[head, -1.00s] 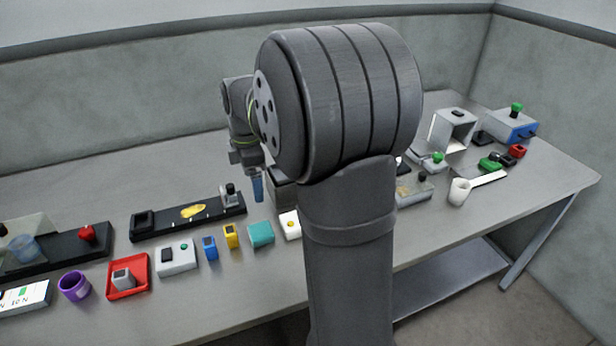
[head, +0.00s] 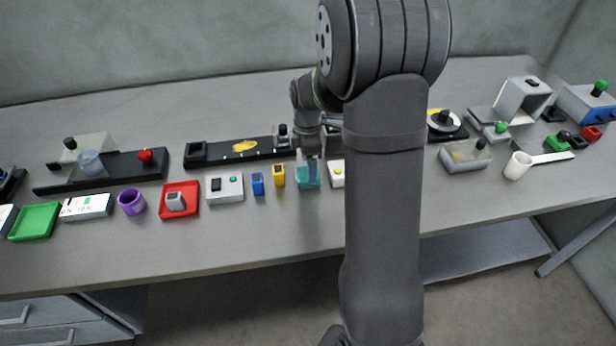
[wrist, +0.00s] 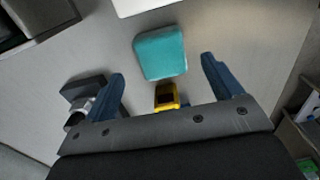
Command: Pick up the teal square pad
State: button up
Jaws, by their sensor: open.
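The teal square pad (head: 308,177) lies on the grey table, to the right of a small yellow block. In the head view my gripper (head: 312,168) is above and in front of the pad's upper part, hiding some of it. In the wrist view the pad (wrist: 160,53) shows whole, beyond the fingertips and roughly between their lines. My gripper's two blue fingers (wrist: 164,80) are spread wide with nothing between them at the tips. The height of the fingertips over the pad is hard to tell.
The yellow block (head: 279,175) and a blue block (head: 257,184) stand left of the pad. A black rail (head: 240,148) runs behind. A grey button box (head: 225,188) stands further left.

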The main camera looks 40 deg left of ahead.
notch_tip(320, 180, down, 5)
jog(key=c, duration=1.1)
jog(key=shift+o, duration=0.2)
jog(key=shift+r, duration=0.6)
notch_tip(320, 180, up, 3)
jog(key=w+d+r, duration=0.2)
jog(key=d+r, duration=0.4)
jog(key=d, duration=0.5)
jog(key=shift+w+d+r, duration=0.2)
jog(key=shift+w+r, duration=0.1)
jog(key=shift+r, duration=0.1)
